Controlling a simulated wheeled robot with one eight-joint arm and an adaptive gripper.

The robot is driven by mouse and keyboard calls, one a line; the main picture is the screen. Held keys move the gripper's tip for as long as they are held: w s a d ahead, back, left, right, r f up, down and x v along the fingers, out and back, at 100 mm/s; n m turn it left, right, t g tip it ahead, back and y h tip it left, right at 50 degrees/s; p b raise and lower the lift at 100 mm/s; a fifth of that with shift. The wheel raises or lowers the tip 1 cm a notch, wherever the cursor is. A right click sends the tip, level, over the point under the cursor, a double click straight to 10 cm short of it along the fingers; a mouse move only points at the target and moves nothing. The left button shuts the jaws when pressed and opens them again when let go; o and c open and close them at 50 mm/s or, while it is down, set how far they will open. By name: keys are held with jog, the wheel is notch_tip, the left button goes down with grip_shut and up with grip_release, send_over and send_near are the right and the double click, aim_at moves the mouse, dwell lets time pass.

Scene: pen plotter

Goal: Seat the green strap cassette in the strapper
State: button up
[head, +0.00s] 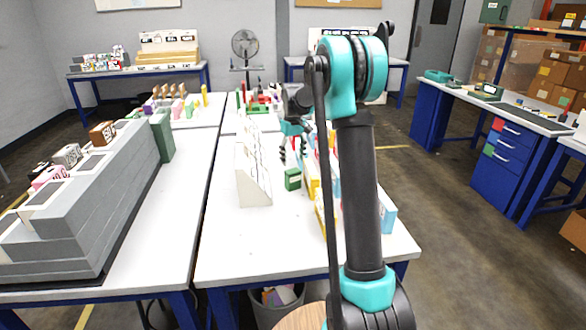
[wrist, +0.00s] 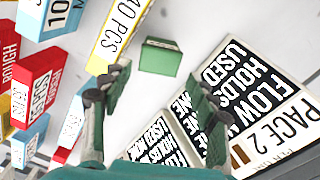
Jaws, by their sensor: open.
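A small green block (head: 293,179) stands on the white table below my gripper (head: 292,148) in the head view. I take it for the green strap cassette, but I see no label that says so. In the wrist view the green block (wrist: 160,58) lies just beyond the fingertips, between their lines and apart from them. My gripper (wrist: 155,85) is open and empty, its dark fingers spread wide. I cannot tell which thing is the strapper; a taller green block (head: 162,138) stands at the end of a grey stepped stand (head: 85,200).
A white sloped board with printed cards (head: 252,178) stands just left of the green block; its print (wrist: 255,90) fills the right of the wrist view. Colored labelled boxes, one yellow (wrist: 118,32) and one red (wrist: 35,82), crowd the other side. The front of the table is clear.

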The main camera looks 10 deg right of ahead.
aim_at(293, 170)
jog(key=s+a+r+m+t+h, duration=0.1)
jog(key=s+a+r+m+h, duration=0.2)
jog(key=m, duration=0.6)
jog(key=a+r+m+t+h, duration=0.1)
jog(key=a+r+m, duration=0.2)
jog(key=r+m, duration=0.45)
jog(key=shift+m, duration=0.75)
jog(key=x, duration=1.3)
jog(key=shift+s+f, duration=0.3)
jog(key=shift+w+x, duration=0.15)
jog(key=shift+x, duration=1.1)
jog(key=shift+w+x, duration=0.1)
jog(key=shift+x, duration=1.2)
jog(key=shift+a, duration=0.1)
grip_shut()
jog(key=shift+r, duration=0.1)
